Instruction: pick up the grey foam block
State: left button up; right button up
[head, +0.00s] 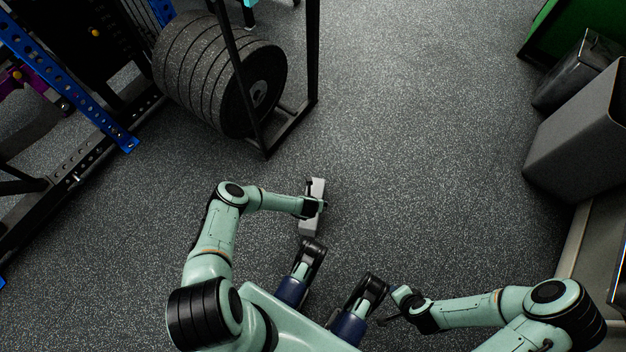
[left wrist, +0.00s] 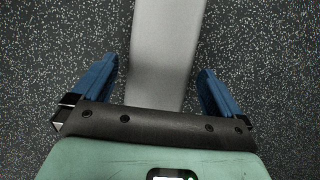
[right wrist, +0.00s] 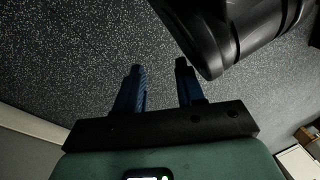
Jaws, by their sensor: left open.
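The grey foam block (head: 309,226) is a long pale grey piece on the dark speckled floor, in front of my base. My left gripper (head: 317,206) is over its middle and hides part of it. In the left wrist view, the block (left wrist: 165,40) runs between the two open blue fingers of my left gripper (left wrist: 158,66), with a gap on each side; its near end is hidden by the gripper body. My right gripper (head: 386,316) is low beside my base, away from the block. In the right wrist view, the right gripper's fingers (right wrist: 159,65) stand apart with nothing between them.
A rack of black weight plates (head: 215,75) stands beyond the block. A blue rack upright (head: 65,75) is at the left. A grey bin (head: 580,135) stands at the right. The floor (head: 420,160) between is clear.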

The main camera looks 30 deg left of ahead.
pick_arm(q)
jog(key=shift+b+x, duration=0.45)
jog(key=shift+x, duration=0.6)
jog(key=shift+f, duration=0.25)
jog(key=c, duration=1.3)
pick_arm(e)
jog(key=shift+g, duration=0.7)
jog(key=s+f, duration=0.2)
jog(key=s, duration=0.1)
jog(key=shift+s+d+f, duration=0.15)
jog(key=shift+d+f, duration=0.05)
jog(key=shift+f, duration=0.1)
